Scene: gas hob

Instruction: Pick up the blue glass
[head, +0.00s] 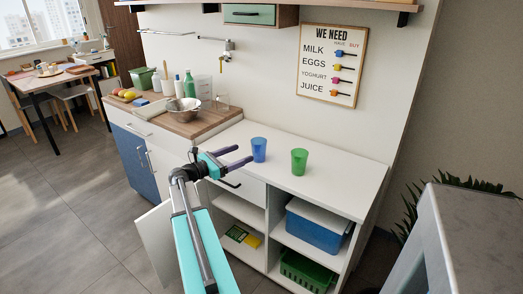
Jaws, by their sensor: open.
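The blue glass (259,149) stands upright on the white counter (335,178), in the middle of the head view. A green glass (299,161) stands upright just to its right, with a small gap between them. My gripper (242,158) is open, with its two purple fingers pointing right toward the blue glass. The fingertips look close to the glass on its left side. No part of the glass is seen between the fingers, and I cannot tell the exact distance.
A metal bowl (184,112), bottles and a clear glass (222,102) stand on the wooden worktop at the left. Below the counter are open shelves with a blue box (314,232) and a green basket (304,271). A cabinet door (156,243) hangs open. The counter's right part is clear.

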